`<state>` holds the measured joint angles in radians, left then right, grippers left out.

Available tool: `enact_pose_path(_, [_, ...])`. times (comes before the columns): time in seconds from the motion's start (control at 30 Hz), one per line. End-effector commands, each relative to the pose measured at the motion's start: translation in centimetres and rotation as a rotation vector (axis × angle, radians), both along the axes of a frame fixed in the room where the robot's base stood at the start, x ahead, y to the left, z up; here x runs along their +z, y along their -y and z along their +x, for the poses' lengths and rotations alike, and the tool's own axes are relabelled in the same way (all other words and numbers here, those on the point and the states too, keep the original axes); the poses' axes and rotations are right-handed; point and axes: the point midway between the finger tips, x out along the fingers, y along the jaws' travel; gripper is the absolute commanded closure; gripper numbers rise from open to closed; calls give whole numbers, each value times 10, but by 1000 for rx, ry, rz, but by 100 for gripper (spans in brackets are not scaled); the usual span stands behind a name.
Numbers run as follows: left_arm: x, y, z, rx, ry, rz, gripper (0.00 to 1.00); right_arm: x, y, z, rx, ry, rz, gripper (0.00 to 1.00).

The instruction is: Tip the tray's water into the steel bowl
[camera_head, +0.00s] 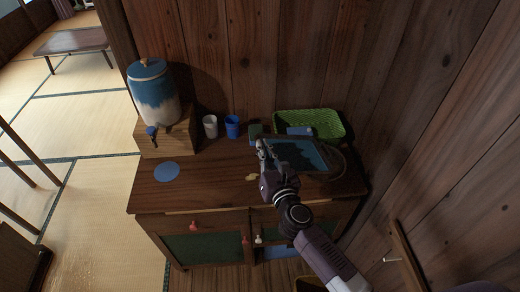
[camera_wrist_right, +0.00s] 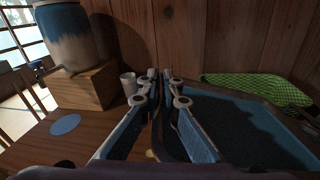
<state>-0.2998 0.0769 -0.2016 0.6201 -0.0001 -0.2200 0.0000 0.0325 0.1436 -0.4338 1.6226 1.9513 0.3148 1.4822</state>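The tray (camera_head: 296,141) is dark and shallow, with bluish water in it, at the right of the cabinet top. It also fills the right of the right wrist view (camera_wrist_right: 240,119). My right gripper (camera_head: 264,146) is at the tray's left edge. In the right wrist view, its two fingers (camera_wrist_right: 160,76) are close together with the tray's rim between them. A curved greyish rim (camera_head: 341,163), perhaps the steel bowl, shows just right of the tray; most of it is hidden. I cannot tell whether the tray touches it. My left gripper is out of view.
A green basket (camera_head: 325,120) stands behind the tray against the wooden wall. A white cup (camera_head: 210,126), a blue cup (camera_head: 232,126) and a blue-and-white dispenser (camera_head: 152,95) on a wooden box (camera_head: 165,145) stand left. A flat blue disc (camera_head: 167,172) lies on the cabinet's clearer left front.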

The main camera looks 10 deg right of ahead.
Motion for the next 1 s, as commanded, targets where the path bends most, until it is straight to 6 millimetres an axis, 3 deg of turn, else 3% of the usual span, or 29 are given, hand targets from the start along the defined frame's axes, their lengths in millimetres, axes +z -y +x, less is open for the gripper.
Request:
enact_pose_path(0.6, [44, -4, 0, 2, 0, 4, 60, 55, 25, 4, 1, -31, 234, 100])
enact_pose_path(1.0, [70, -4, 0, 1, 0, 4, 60, 78, 52, 7, 0, -53, 385, 100])
